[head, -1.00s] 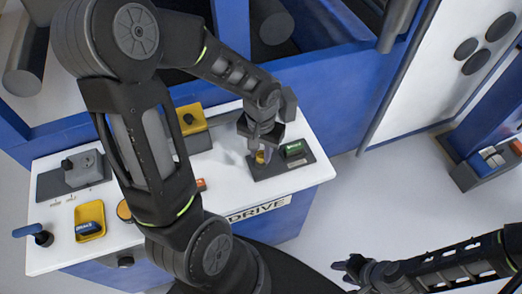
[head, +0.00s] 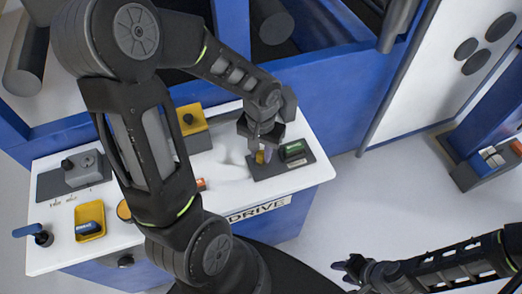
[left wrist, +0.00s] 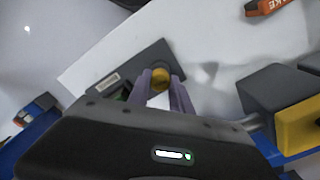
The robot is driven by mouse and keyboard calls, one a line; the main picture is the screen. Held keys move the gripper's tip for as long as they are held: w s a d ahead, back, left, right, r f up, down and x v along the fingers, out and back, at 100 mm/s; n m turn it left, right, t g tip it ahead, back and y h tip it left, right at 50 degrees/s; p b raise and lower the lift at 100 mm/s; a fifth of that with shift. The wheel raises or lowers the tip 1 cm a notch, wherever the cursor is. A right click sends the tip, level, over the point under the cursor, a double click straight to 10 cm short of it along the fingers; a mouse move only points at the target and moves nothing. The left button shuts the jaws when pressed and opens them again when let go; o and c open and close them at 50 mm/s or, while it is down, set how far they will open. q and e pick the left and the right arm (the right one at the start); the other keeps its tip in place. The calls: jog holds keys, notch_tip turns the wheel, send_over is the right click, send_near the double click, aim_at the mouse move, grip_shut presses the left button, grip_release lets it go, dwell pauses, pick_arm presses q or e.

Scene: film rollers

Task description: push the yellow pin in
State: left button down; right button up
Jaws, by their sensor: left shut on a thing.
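The yellow pin (head: 260,157) stands at the left part of a dark plate (head: 290,166) at the right end of the white console. In the left wrist view its round yellow top (left wrist: 160,76) shows between the fingertips. My left gripper (head: 266,150) is over the plate, its purple fingers closed around the pin from above; it also shows in the left wrist view (left wrist: 161,85). The pin's lower part is hidden, so its depth in the plate cannot be told. My right gripper (head: 345,268) hangs off the console at the lower right, apart from everything; its fingers are too small to read.
A green part (head: 293,149) sits on the same plate, just right of the pin. On the white console (head: 225,190) stand a yellow box (head: 190,118), a grey switch unit (head: 82,168) and a yellow tray (head: 90,208). Blue machine framing rises behind.

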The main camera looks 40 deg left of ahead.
aim_at(261, 154)
pick_arm(q)
jog(key=shift+f+b, duration=0.95)
jog(key=shift+b, duration=0.2)
jog(key=shift+r, duration=0.15)
jog(key=c, duration=1.1)
grip_release()
jog(key=shift+c, duration=0.2)
notch_tip(261, 154, up, 8)
jog(key=shift+f, duration=0.1)
jog(key=shift+s, duration=0.1)
